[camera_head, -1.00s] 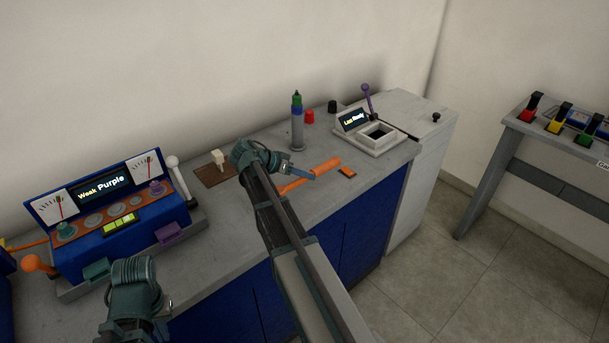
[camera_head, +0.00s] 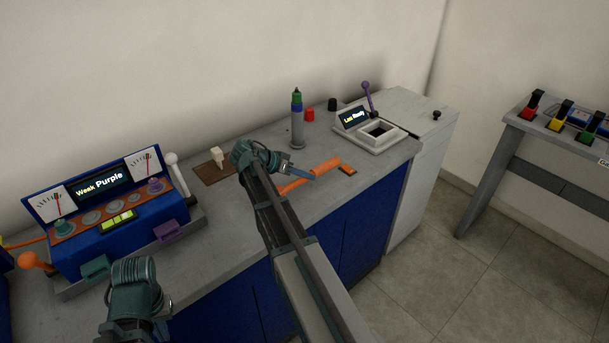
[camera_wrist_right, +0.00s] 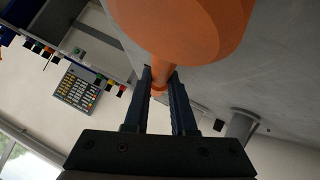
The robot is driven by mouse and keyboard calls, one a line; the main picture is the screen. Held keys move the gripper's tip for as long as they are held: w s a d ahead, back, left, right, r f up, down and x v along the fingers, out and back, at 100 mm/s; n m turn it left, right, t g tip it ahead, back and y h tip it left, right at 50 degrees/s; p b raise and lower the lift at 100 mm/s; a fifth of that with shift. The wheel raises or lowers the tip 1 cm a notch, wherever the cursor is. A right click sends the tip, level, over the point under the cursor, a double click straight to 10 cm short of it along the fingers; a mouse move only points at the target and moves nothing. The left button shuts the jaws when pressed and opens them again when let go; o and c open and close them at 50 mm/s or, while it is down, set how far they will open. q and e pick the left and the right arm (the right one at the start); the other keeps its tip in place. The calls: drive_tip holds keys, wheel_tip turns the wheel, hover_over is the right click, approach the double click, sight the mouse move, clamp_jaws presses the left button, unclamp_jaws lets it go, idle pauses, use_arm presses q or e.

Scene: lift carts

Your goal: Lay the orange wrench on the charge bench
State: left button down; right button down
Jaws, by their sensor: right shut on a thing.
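The orange wrench (camera_head: 327,165) is at the grey worktop, near its front edge; its bright orange length shows on both sides of my right gripper. My right gripper (camera_head: 303,172) is shut on it. In the right wrist view, the jaws (camera_wrist_right: 160,88) close on a thin orange shaft, with a wide round orange end (camera_wrist_right: 185,25) close to the camera. I cannot tell whether the wrench touches the worktop. My left gripper (camera_head: 140,300) is low at the left, its fingertips hidden. A separate table (camera_head: 555,150) at the far right bears a partly cut-off label; I cannot read whether it is the charge bench.
A blue meter console (camera_head: 110,210) stands left on the worktop. Open floor (camera_head: 440,260) separates the worktop from the right table.

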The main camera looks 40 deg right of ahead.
drive_tip(key=shift+f+b, duration=0.55)
drive_tip(key=shift+f, duration=0.05)
drive_tip(key=c, duration=0.7)
unclamp_jaws()
drive_tip(key=shift+r, duration=0.1)
drive_tip(key=shift+o, duration=0.2)
drive_tip(key=p+v, duration=0.8)
drive_tip(key=v, duration=0.5)
drive_tip(key=shift+a+r, duration=0.25)
drive_tip(key=shift+w, duration=0.1)
